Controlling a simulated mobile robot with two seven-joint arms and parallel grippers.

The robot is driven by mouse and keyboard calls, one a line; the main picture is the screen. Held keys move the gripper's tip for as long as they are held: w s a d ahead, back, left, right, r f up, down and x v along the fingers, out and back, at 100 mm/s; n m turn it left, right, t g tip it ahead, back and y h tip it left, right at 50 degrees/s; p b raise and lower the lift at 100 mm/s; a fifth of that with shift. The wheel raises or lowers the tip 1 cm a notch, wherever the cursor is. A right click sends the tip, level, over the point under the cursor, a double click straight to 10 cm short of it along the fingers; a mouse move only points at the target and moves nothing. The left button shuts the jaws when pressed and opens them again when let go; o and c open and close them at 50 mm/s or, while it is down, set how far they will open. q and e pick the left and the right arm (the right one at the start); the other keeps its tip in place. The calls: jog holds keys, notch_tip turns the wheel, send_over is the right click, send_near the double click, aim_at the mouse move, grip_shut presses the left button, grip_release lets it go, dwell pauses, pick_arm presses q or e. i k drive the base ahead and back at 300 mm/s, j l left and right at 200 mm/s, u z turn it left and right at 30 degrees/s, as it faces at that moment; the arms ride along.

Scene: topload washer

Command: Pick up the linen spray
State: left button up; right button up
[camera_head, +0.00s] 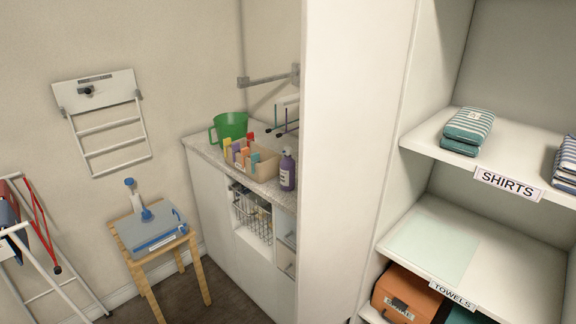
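A purple bottle (288,171) with a pale label and a dark top stands upright at the front right of the counter. It may be the linen spray, but its label is too small to read. A small red part (250,138) shows behind the tan box; I cannot tell what it belongs to. Neither of my grippers is in view.
A tan box (262,168) of colourful packets and a green jug (230,127) share the counter (208,152). A wooden stool (145,273) holds a blue-grey case. A tall white panel (345,150) separates the counter from shelves with folded cloths (467,130).

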aim_at(287, 164)
jog(key=i+j, duration=0.25)
jog(key=i+j+z, duration=0.1)
jog(key=j, duration=0.3)
jog(key=i+j+z, duration=0.1)
jog(key=i+j, duration=0.45)
jog(key=j, duration=0.15)
jog(key=i+j+z, duration=0.1)
jog(key=j, duration=0.25)
jog(key=i+j, duration=0.3)
jog(key=j+z, duration=0.05)
